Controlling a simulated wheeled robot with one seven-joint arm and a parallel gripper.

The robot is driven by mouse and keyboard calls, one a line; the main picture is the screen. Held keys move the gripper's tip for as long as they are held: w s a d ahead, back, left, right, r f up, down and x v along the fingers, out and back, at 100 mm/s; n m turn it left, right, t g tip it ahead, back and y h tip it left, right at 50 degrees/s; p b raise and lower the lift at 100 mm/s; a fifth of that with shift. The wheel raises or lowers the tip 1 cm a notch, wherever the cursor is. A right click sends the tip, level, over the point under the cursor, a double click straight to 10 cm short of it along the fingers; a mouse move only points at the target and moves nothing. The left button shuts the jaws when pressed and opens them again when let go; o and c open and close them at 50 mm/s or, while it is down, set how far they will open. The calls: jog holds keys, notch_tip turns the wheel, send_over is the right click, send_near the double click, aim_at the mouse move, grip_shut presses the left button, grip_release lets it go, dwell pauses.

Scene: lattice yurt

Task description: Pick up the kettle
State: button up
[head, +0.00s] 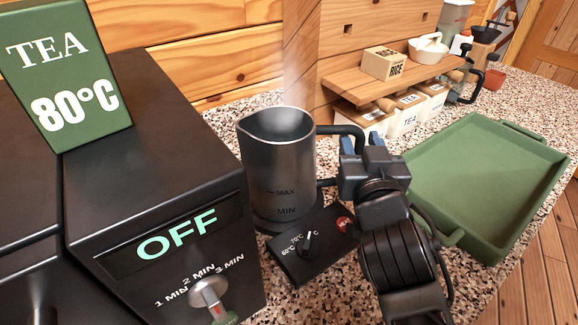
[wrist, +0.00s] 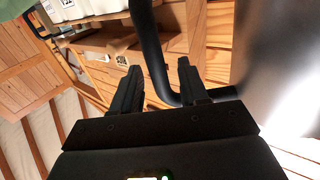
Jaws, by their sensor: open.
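The kettle (head: 278,165) is a grey metal jug with MAX and MIN marks and a black handle (head: 350,132) on its right side. It stands upright on its black base, which has a temperature knob. My gripper (head: 362,146) is at the handle, to the right of the kettle body. In the wrist view my gripper (wrist: 158,85) is open, with its two dark fingers apart. The black handle (wrist: 152,60) shows between and beyond the fingers there, and the shiny kettle body (wrist: 285,70) is at the right. I cannot tell whether a finger touches the handle.
A black machine (head: 150,210) reading OFF stands close on the left, with a green TEA 80°C sign (head: 70,75) on it. A green tray (head: 490,180) lies at the right. A wooden shelf (head: 395,80) with tea tins beneath is behind. The speckled counter is narrow here.

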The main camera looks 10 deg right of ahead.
jog(key=shift+w, duration=0.1)
grip_shut()
dwell(0.3)
dwell(1.1)
